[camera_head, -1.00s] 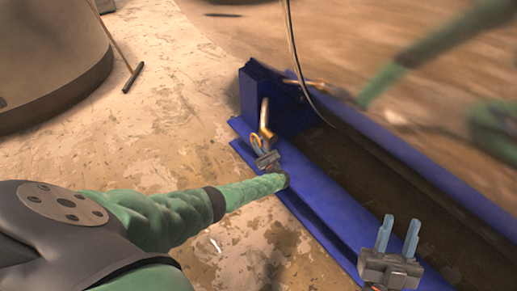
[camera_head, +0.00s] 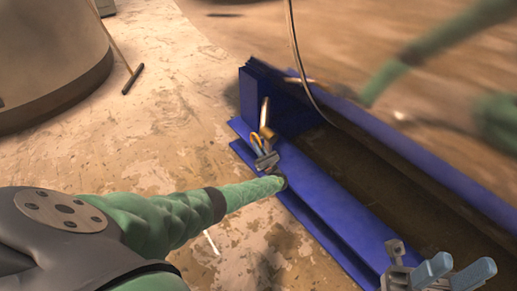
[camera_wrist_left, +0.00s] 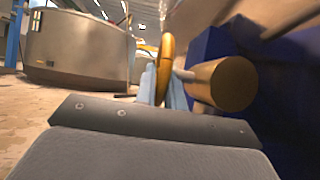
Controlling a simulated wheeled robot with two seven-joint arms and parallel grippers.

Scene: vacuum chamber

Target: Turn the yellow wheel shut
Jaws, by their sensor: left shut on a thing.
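The yellow wheel (camera_wrist_left: 165,66) stands edge-on in the left wrist view, on a thin stem from a brass-coloured cylinder (camera_wrist_left: 225,84). In the head view the wheel (camera_head: 256,138) is small and partly hidden by my left gripper (camera_head: 265,143). My left gripper is shut on the wheel's rim; its pale blue fingers (camera_wrist_left: 162,88) show on both sides of it. My right gripper (camera_head: 454,271) is at the lower right of the head view, its two blue fingers apart with nothing between them.
A blue frame (camera_head: 335,212) with a dark recess runs from the wheel toward the lower right. A brownish reflective wall (camera_head: 400,40) rises behind it, with a dark cable (camera_head: 297,50) in front. A large round metal vessel (camera_head: 45,60) stands at upper left. Floor between is clear.

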